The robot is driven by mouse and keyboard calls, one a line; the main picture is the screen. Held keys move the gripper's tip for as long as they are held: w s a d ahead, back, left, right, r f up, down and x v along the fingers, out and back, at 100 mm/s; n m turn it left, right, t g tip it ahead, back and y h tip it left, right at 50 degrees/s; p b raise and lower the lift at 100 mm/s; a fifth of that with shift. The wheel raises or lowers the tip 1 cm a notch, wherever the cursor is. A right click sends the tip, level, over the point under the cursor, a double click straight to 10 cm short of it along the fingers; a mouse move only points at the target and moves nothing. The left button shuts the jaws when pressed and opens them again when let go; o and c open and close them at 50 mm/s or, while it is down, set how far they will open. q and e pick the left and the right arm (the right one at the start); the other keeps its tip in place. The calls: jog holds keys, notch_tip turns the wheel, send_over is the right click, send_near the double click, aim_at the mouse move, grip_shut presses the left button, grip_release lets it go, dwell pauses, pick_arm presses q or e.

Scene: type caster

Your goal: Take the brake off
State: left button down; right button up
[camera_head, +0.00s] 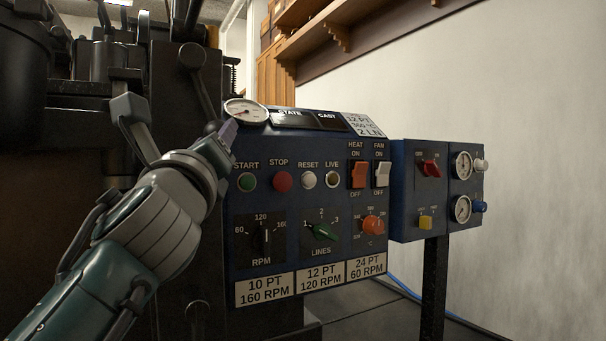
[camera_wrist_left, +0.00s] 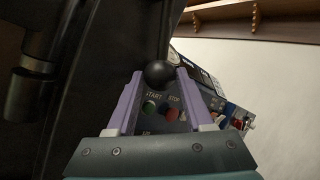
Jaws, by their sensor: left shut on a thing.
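A dark lever (camera_head: 204,92) runs down from a round hub (camera_head: 192,56) on the black machine in the head view. Its lower end reaches my left gripper (camera_head: 228,135), just left of the control panel's gauge. In the left wrist view, a black ball knob (camera_wrist_left: 158,74) with its rod going up sits between the purple fingertips of my left gripper (camera_wrist_left: 157,82). The gripper is shut on this knob. No label shows whether this lever is the brake. My right gripper is in neither view.
The blue control panel (camera_head: 290,225) stands close right of my left gripper, with buttons, switches and dials. A smaller box (camera_head: 402,200) with gauges is right of it. Dark machine parts (camera_head: 60,165) crowd the left. The pale wall (camera_head: 540,130) is at the right.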

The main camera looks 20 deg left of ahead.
pick_arm(q)
jog(key=shift+w+d+r+n+b, duration=0.1)
jog(key=shift+w+d+n+b, duration=0.15)
jog(key=shift+n+b, duration=0.2)
jog(key=c, duration=0.8)
grip_release()
jog(key=o, duration=0.5)
